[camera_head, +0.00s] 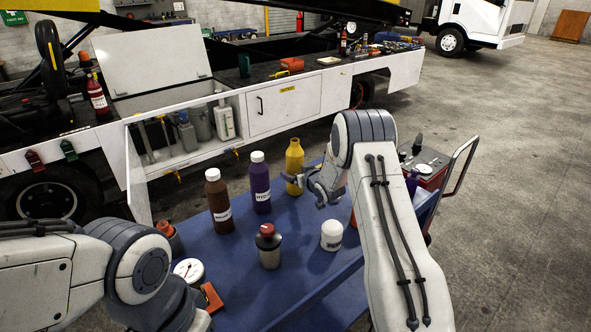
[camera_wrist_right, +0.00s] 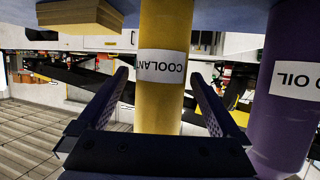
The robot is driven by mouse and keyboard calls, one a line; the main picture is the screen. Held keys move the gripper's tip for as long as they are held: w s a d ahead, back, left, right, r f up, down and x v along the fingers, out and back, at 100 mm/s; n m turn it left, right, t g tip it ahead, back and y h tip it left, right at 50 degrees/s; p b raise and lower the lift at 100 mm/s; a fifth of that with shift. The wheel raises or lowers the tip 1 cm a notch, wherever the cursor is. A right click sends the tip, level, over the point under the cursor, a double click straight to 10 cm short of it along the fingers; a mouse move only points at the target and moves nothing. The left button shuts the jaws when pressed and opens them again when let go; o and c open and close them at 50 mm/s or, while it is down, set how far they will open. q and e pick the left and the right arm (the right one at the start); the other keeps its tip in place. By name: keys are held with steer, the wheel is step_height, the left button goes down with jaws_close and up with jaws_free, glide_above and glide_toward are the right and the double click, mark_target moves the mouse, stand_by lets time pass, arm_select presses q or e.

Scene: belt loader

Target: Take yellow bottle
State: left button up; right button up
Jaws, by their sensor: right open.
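The yellow bottle (camera_head: 294,158) stands upright on the blue cart top (camera_head: 312,210) in the head view. In the right wrist view, which looks upside down, the yellow bottle (camera_wrist_right: 161,100) bears a white COOLANT label. My right gripper (camera_head: 316,185) is beside the bottle, at its right. In the wrist view its open fingers (camera_wrist_right: 158,76) lie on either side of the bottle; I cannot tell whether they touch it. My left arm comes in at lower left, but its gripper is not visible.
A purple bottle (camera_head: 260,184) stands close to the yellow one, also in the wrist view (camera_wrist_right: 285,110). The belt loader (camera_head: 205,140) is behind.

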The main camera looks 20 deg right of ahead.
mark_target(292, 171)
steer(key=x, duration=0.2)
steer(key=p+x, duration=0.1)
steer(key=x, duration=0.2)
steer(key=shift+s+f, duration=0.15)
steer(key=shift+f, duration=0.1)
jaws_close()
steer(key=shift+r, duration=0.1)
